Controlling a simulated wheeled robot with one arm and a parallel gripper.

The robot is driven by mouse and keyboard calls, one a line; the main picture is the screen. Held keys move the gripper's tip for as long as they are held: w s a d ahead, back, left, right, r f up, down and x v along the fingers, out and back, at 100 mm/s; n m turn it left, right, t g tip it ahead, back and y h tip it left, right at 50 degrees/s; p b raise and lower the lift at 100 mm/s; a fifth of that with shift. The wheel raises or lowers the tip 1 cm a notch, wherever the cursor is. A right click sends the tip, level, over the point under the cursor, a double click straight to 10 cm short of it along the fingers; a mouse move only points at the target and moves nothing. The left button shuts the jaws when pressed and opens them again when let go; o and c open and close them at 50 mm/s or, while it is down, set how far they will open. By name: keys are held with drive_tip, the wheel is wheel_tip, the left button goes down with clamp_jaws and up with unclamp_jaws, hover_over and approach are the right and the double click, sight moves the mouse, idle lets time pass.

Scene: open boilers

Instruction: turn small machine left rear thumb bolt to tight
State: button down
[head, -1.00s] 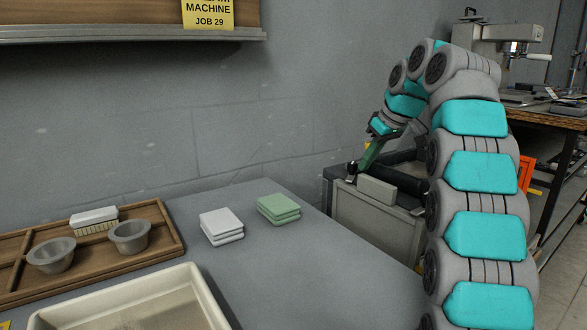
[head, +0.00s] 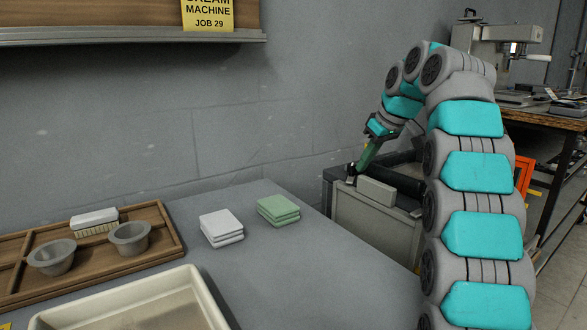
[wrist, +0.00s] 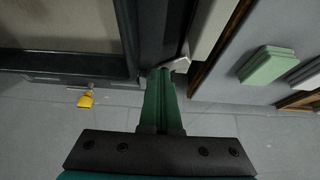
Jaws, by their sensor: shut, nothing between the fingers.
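The small machine (head: 375,230) stands against the wall, right of the table, with a light grey body and dark top parts. My gripper (head: 352,172) reaches down to its left rear corner with green fingers shut. In the wrist view my gripper (wrist: 166,72) has its fingers together, tips beside a dark bar and a small grey metal piece (wrist: 181,64). I cannot tell whether the tips touch it or whether it is the thumb bolt. No left rear thumb bolt can be made out clearly; the fingers may hide it.
A yellow piece (wrist: 86,100) sits by the dark frame's edge. Folded green cloths (head: 278,209) and white cloths (head: 221,226) lie on the grey table (head: 290,270). A wooden tray (head: 165,235) holds bowls. The wall (head: 300,110) is close behind my gripper.

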drive_tip(key=shift+s+a, duration=0.4)
drive_tip(key=shift+a, duration=0.25)
drive_tip(key=shift+s+f+b, duration=0.1)
drive_tip(key=shift+s+b, duration=0.05)
drive_tip(key=shift+b, duration=0.2)
drive_tip(key=shift+s+d, duration=0.15)
drive_tip(key=shift+s, duration=0.05)
